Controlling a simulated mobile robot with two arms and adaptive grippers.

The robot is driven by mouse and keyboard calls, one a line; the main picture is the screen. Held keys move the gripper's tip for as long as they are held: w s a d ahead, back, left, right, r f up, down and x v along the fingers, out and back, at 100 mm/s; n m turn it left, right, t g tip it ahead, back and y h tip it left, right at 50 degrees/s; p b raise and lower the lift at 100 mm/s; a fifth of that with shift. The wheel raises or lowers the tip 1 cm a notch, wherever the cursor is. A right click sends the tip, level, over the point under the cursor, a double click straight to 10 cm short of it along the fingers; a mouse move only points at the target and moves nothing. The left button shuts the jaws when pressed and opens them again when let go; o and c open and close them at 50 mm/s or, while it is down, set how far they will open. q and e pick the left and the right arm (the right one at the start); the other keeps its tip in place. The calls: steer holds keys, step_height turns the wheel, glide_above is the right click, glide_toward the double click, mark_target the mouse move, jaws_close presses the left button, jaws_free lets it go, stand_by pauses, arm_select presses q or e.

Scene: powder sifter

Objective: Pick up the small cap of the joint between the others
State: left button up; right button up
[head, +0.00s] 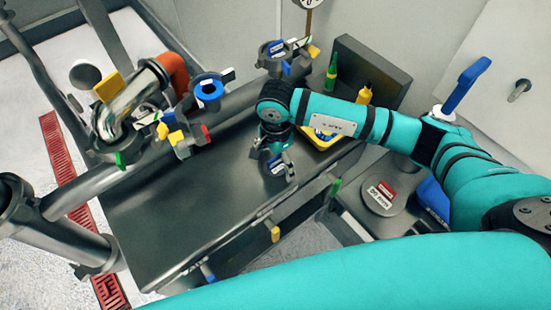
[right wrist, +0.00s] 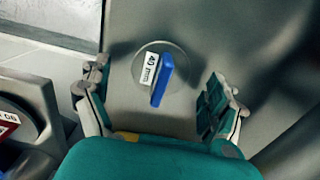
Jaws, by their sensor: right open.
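A small round grey cap with a blue handle and a white "40 mm" label (right wrist: 152,68) lies on the grey metal table in the right wrist view. It sits between the fingers of my right gripper (right wrist: 160,103), which is open and empty. The fingers are apart from the cap on both sides. In the head view the right gripper (head: 279,163) points down at the table, with the blue and white of the cap (head: 275,167) partly showing by it. My left gripper is not in view.
A blue ring part (head: 208,88) and several pipe clamps stand at the left and back. A yellow tray (head: 324,140) is behind my right wrist. A larger labelled round disc (head: 382,198) is at the right. The table's left half (head: 180,210) is clear.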

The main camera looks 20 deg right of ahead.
steer(key=shift+f, duration=0.3)
steer(key=c, duration=1.4)
steer(key=shift+r, duration=0.1)
steer(key=shift+r+b, duration=0.4)
steer(key=shift+r, duration=0.05)
steer(key=shift+w+r+b, duration=0.1)
steer(key=shift+r+b, duration=0.5)
steer(key=shift+r, duration=0.35)
steer(key=s+a+r+b, duration=0.2)
steer(key=s+b, duration=0.2)
steer(key=s, duration=1.2)
steer(key=shift+a+b, duration=0.25)
steer(key=shift+b, duration=0.1)
